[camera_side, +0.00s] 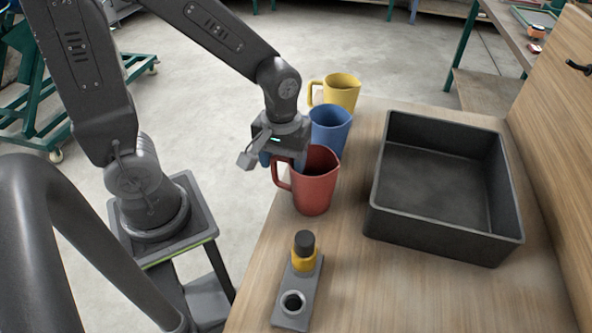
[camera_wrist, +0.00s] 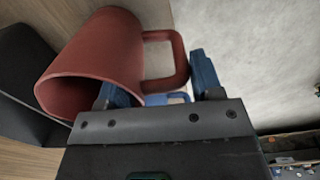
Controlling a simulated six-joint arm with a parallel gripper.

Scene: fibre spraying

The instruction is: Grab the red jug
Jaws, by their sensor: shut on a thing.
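The red jug (camera_side: 315,185) stands upright at the left edge of the wooden table in the side view, its handle towards my arm. My gripper (camera_side: 283,161) is at its rim on the handle side. In the wrist view, the red jug (camera_wrist: 100,60) fills the upper left. One blue finger of my gripper (camera_wrist: 160,85) reaches into the jug's mouth and the other is outside, beyond the handle. The jaws are shut on the jug, across its wall and handle. The finger tip inside the jug is hidden.
A blue jug (camera_side: 330,127) and a yellow jug (camera_side: 341,91) stand behind the red one. A large black open bin (camera_side: 372,205) is to the right and looks empty. A grey holder (camera_side: 294,318) with a black-capped yellow bottle (camera_side: 304,255) is in front. The table's front right is clear.

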